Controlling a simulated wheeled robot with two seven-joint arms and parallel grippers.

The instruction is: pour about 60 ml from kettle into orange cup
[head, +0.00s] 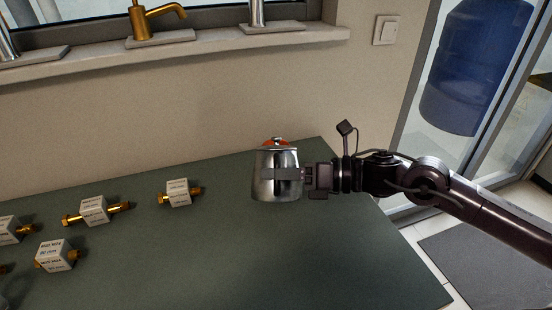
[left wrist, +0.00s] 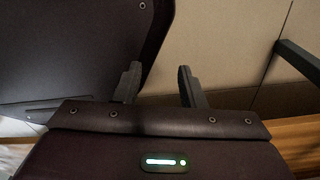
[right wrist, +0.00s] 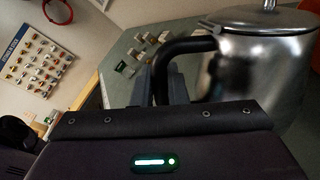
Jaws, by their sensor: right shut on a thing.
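The kettle (head: 277,188) is a shiny silver pot with a knobbed lid, over the right part of the green table. It looks about upright; whether it touches the table is unclear. My right gripper (head: 304,178) is shut on its black handle (right wrist: 188,46), and the kettle body also shows in the right wrist view (right wrist: 262,65). The orange cup (head: 267,143) is mostly hidden behind the kettle; only bits of orange show beside the lid. My left gripper (left wrist: 158,88) is open and empty, away from the table objects.
Brass fittings with white label blocks (head: 94,210) stand on the left of the green table (head: 330,260). The table front right is clear. A window sill (head: 190,48) with taps runs behind. A glass door and blue tank (head: 475,65) are at right.

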